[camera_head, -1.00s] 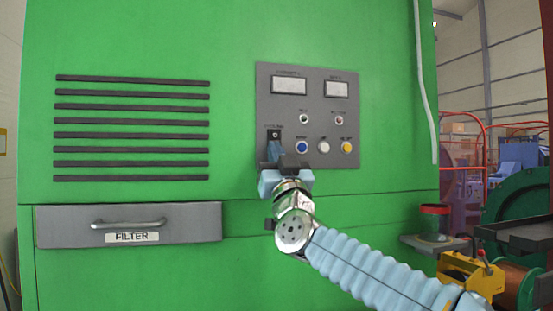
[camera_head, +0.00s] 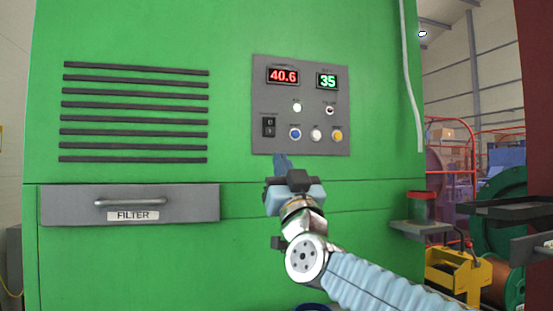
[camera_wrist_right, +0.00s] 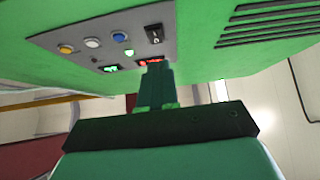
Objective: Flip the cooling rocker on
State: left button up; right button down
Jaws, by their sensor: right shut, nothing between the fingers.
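The black cooling rocker (camera_head: 268,127) sits at the left of the grey control panel (camera_head: 287,66) on the green cabinet. It also shows in the right wrist view (camera_wrist_right: 154,34). The panel's displays are lit, a red one (camera_head: 283,76) reading 40.6 and a green one (camera_head: 327,81) reading 35, and a small lamp (camera_head: 297,107) glows. My right gripper (camera_head: 282,160) is shut and empty, just below the panel and apart from the rocker. Its closed fingers also show in the right wrist view (camera_wrist_right: 154,80). My left gripper is not in view.
Blue, white and yellow buttons (camera_head: 316,134) line the panel's lower part, right of the rocker. A filter drawer (camera_head: 180,204) with a handle is at lower left, under dark vent slats (camera_head: 135,104). A red-lidded jar (camera_head: 421,206) stands on a shelf at right.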

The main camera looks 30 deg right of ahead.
jog(key=shift+w+f+b+v, duration=0.15)
jog(key=shift+b+v, duration=0.05)
jog(key=shift+v, duration=0.65)
jog(key=shift+w+f+b+v, duration=0.1)
jog(key=shift+f+b+v, duration=0.05)
jog(key=shift+v, duration=0.65)
